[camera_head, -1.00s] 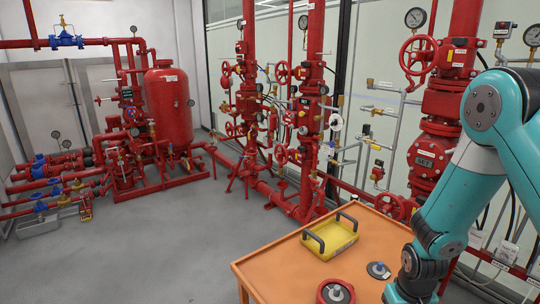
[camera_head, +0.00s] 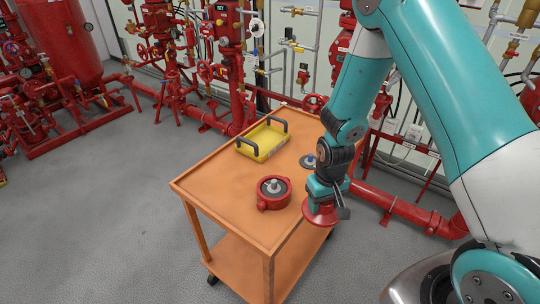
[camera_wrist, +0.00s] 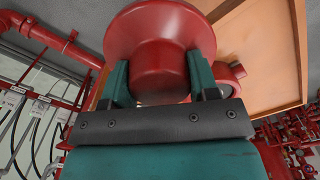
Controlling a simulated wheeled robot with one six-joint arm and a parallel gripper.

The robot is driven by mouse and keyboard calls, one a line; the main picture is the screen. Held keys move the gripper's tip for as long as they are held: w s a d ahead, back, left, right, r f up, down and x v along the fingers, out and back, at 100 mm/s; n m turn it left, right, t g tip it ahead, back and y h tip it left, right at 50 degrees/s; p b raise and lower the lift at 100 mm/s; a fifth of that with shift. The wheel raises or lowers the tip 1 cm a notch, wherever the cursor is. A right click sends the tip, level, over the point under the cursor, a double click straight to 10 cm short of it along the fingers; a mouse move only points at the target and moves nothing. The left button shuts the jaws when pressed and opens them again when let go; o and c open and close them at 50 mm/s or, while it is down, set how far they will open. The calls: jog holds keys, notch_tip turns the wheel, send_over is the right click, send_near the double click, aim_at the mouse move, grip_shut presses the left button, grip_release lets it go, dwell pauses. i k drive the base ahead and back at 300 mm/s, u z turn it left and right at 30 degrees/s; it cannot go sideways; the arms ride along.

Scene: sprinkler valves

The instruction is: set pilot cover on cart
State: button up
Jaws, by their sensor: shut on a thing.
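The pilot cover, a red flanged cup-shaped piece (camera_head: 320,216), hangs under my gripper (camera_head: 323,199) in the head view. In the wrist view the cover (camera_wrist: 160,45) sits between the two teal fingers of my gripper (camera_wrist: 158,82), which are shut on it. The orange cart (camera_head: 212,188) stands below and to the left. In the head view the cover overlaps the cart's right edge and appears above it; its exact height is hard to tell. The cart top also shows behind the cover in the wrist view (camera_wrist: 265,50).
On the cart are a yellow tray with dark handles (camera_head: 262,141), a red round housing with a grey centre (camera_head: 274,192) and a grey disc with a blue knob (camera_head: 309,160). The cart's front left top is bare. Red pipework (camera_head: 410,207) runs along the floor behind.

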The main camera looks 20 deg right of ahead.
aim_at(218, 183)
jog(key=u, duration=2.95)
jog(key=k, duration=0.95)
jog(key=z, duration=1.8)
jog(key=i, duration=1)
